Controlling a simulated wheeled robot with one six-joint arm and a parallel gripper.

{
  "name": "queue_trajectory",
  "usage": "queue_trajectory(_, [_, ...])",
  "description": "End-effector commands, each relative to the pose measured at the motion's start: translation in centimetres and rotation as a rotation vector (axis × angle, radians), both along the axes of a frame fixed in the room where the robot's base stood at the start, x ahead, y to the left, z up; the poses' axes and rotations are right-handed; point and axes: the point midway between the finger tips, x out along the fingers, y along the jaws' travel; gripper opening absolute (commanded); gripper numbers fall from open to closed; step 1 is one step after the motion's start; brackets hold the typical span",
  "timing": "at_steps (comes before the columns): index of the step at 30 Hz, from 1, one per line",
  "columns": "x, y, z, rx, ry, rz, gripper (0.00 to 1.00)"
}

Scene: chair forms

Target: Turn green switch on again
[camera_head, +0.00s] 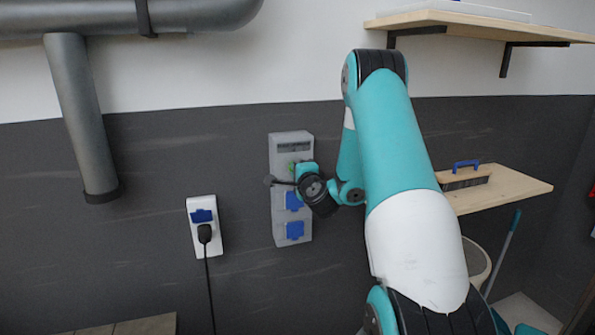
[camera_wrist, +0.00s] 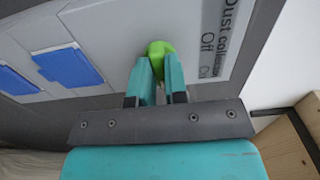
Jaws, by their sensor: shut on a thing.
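The green switch (camera_wrist: 160,48) sits on the front of a grey wall box (camera_head: 278,226). In the wrist view it lies between my gripper's fingertips (camera_wrist: 158,72), which are closed on it. A label reading "Dust collector", "Off" and "On" (camera_wrist: 215,38) is beside the switch; which position the switch is in I cannot tell. In the head view my gripper (camera_head: 285,181) is at the upper part of the box, and the switch is mostly hidden behind it.
Two blue socket covers (camera_head: 294,201) (camera_head: 295,230) are lower on the box. A white socket (camera_head: 198,245) with a black plug is to the left. A wooden shelf (camera_head: 515,188) with a brush (camera_head: 465,174) is at right, and another shelf (camera_head: 470,25) is above. A grey pipe (camera_head: 78,110) is at left.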

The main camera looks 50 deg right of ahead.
Motion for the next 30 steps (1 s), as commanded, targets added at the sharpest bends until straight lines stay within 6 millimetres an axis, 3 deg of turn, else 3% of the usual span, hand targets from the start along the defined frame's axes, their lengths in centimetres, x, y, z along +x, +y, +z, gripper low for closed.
queue_trajectory(15, [-0.06,-0.06,-0.05,0.019,-0.012,-0.003,0.00])
queue_trajectory(16, [-0.06,-0.06,-0.05,0.019,-0.012,-0.003,0.16])
queue_trajectory(19, [-0.05,-0.04,-0.05,0.018,-0.010,-0.002,0.39])
queue_trajectory(30, [-0.19,0.23,-0.16,0.016,-0.010,-0.001,0.39])
